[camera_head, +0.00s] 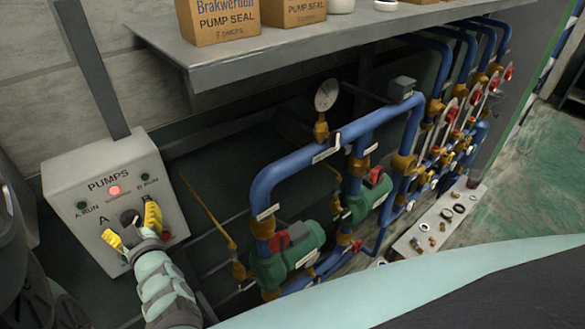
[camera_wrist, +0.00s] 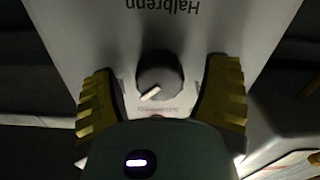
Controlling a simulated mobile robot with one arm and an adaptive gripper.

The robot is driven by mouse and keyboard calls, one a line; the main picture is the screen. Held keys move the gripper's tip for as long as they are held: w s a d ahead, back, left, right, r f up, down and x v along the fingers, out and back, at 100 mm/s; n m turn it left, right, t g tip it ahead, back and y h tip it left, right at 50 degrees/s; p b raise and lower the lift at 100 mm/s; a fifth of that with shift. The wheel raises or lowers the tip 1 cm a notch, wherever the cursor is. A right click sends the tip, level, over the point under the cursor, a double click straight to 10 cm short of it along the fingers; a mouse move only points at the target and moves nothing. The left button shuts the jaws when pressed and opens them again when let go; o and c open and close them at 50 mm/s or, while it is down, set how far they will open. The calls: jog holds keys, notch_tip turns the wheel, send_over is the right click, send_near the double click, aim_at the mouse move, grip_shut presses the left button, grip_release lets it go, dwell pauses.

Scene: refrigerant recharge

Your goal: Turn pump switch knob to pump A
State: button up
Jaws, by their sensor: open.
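The pump switch knob (camera_head: 129,216) is a dark round knob on the front of the grey PUMPS control box (camera_head: 66,179). In the wrist view the knob (camera_wrist: 160,75) shows whole, with a white pointer mark toward the lower left of that picture; lettering there is upside down. My gripper (camera_head: 132,227) is open, with its yellow fingers on either side of the knob. In the wrist view the fingers of my gripper (camera_wrist: 160,88) stand apart from the knob, with gaps on both sides. In the head view an A label shows left of the knob; the B side is mostly hidden by a finger.
A red lamp (camera_head: 114,189) glows on the box; the A RUN lamp (camera_head: 82,205) and B RUN lamp (camera_head: 145,177) look dark green. A shelf (camera_head: 240,64) with boxes juts out above. Blue pipes (camera_head: 300,161) and green pumps (camera_head: 290,257) stand to the right.

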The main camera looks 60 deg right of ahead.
jog(key=shift+c, duration=0.2)
jog(key=c, duration=1.2)
